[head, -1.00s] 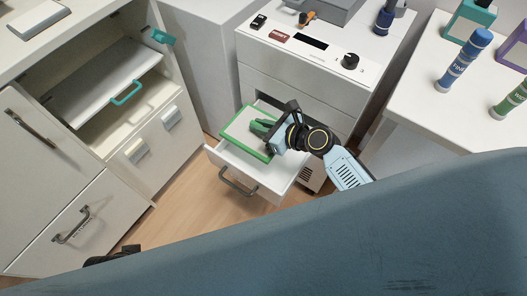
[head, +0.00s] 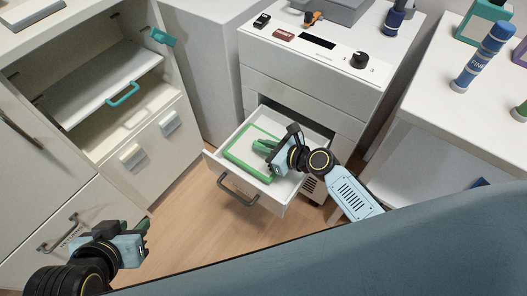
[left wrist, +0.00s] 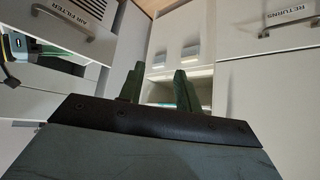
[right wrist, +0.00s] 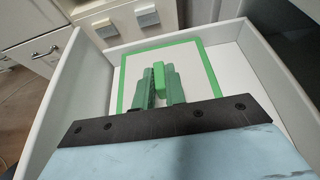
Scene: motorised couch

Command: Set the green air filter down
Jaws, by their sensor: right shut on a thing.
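The green air filter (head: 247,168) is a white panel with a green frame. It sits inside the open drawer (head: 223,163), within the walls; I cannot tell whether it rests flat on the drawer floor. My right gripper (head: 266,147) is shut on the filter's green tab, which shows between the fingers (right wrist: 160,85) in the right wrist view. The white panel and frame (right wrist: 208,70) lie beyond the fingers there. My left gripper (head: 146,230) is at the lower left of the head view, away from the filter. Its fingers (left wrist: 160,88) are apart and empty in the left wrist view.
A cabinet with an open compartment and a teal-handled shelf (head: 124,94) stands at left. The drawer unit's top holds a black knob (head: 360,60) and small items. A white table (head: 430,100) with bottles is at right. The blue couch (head: 380,240) fills the foreground.

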